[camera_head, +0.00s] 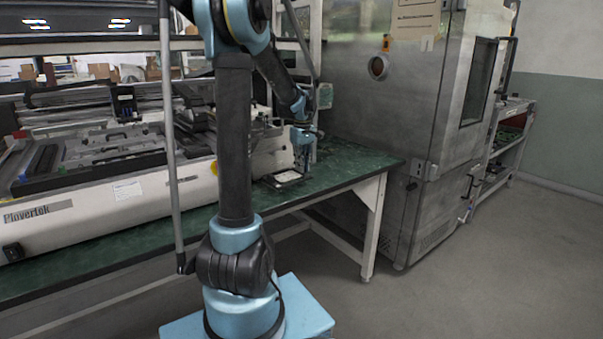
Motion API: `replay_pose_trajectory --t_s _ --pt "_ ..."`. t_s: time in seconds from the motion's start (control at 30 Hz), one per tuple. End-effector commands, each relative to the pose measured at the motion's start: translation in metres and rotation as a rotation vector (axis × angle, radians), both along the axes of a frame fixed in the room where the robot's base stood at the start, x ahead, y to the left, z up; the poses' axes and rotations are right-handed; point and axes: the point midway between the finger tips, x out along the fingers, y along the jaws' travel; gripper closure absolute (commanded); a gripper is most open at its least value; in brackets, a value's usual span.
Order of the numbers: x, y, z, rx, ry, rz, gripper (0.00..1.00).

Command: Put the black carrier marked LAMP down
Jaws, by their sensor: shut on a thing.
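My gripper (304,167) is at the end of my blue and black arm, pointing down close over the green tabletop, and looks small from here. A small flat dark piece with a white patch (288,176), likely the black carrier, is at its fingertips, at or just above the table surface. The gripper is shut on it. The LAMP marking is too small to read. I cannot tell whether the carrier's underside touches the table.
The green table (352,162) has free room right of the gripper, up to its edge. A long white machine (110,190) marked Plovertek stands on the left. A large metal cabinet (400,90) stands right of the table. The floor in front is clear.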

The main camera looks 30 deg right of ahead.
Motion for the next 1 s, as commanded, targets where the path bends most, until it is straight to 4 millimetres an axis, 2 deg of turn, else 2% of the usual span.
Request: replay_pose_trajectory --t_s 0.2,0.47,0.5,0.6,1.0 --pt "0.000 -0.001 -0.026 0.000 0.000 -0.001 1.00" --pt "0.000 -0.001 -0.028 0.000 0.000 -0.001 1.00" --pt "-0.001 -0.001 -0.028 0.000 0.000 -0.002 0.87" --pt "-0.001 -0.001 -0.028 0.000 0.000 -0.002 0.69" --pt "-0.001 -0.001 -0.024 0.000 0.000 -0.002 0.69"
